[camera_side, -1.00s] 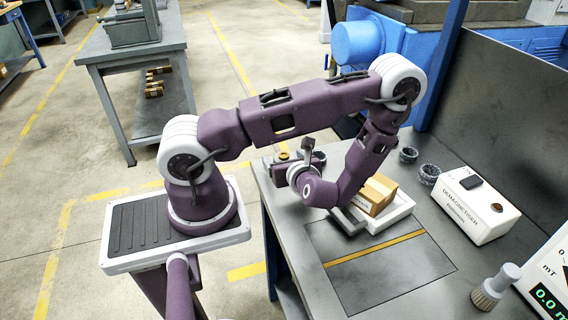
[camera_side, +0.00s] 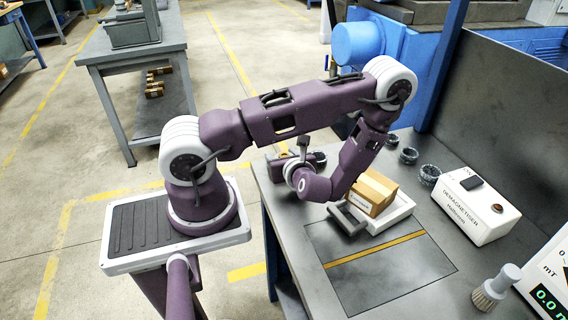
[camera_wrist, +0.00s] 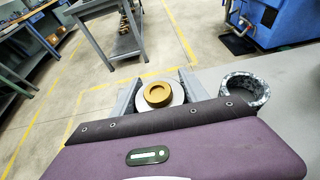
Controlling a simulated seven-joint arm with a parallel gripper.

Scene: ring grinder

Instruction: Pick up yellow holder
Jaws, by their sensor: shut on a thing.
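In the side view my gripper (camera_side: 284,165) is low at the far left corner of the bench. The holder cannot be made out there, and whether it touches the bench is unclear.
Several dark speckled rings (camera_side: 430,173) stand right of my gripper; one (camera_wrist: 245,90) is close by in the wrist view. The demagnetiser (camera_side: 475,205) is further right. The front bench mat is clear.

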